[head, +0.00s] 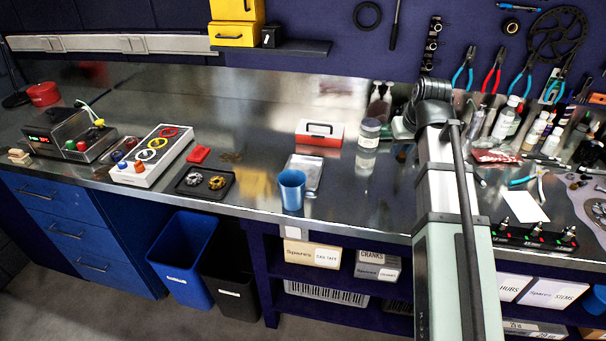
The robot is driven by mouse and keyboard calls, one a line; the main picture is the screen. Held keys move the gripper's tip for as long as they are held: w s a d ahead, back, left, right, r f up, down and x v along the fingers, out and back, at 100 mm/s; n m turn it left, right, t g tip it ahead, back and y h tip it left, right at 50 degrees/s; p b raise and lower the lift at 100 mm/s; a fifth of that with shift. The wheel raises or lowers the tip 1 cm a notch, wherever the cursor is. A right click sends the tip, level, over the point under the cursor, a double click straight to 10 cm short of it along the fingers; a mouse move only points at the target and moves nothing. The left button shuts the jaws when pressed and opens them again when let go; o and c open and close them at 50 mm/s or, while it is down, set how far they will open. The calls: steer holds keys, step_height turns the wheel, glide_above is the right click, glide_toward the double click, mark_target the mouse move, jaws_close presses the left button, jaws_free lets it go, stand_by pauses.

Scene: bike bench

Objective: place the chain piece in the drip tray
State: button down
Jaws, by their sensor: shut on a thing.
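A shallow black tray (188,187) lies on the left-middle of the steel bench, near the front edge. I cannot tell for certain which is the drip tray. My arm rises across the right-middle of the head view, and its far end bends away over the bench. My gripper's fingers and anything in them are hidden.
The blue cup (291,189) stands near the front edge. A white panel with coloured rings (152,155) is left of the black tray. Bottles and tools crowd the right.

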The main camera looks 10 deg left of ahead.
steer(key=s+a+n+g+y, duration=0.1)
steer(key=a+n, duration=0.1)
steer(key=a, duration=1)
steer(key=s+a+n, duration=0.2)
steer(key=a, duration=0.9)
steer(key=n, duration=0.2)
glide_toward(305, 166)
steer(key=shift+y, duration=0.4)
steer(key=shift+s+a+f, duration=0.2)
steer(key=shift+s+f, duration=0.1)
steer(key=shift+f, duration=0.65)
steer(key=shift+s+a+f, duration=0.2)
steer(key=shift+s+f, duration=0.1)
steer(key=shift+f, duration=0.65)
steer(key=shift+s+a+f, duration=0.2)
steer(key=shift+s+f, duration=0.1)
steer(key=shift+f, duration=0.65)
steer(key=shift+f, duration=0.15)
steer(key=c, duration=1)
jaws_free()
steer(key=v, duration=1.2)
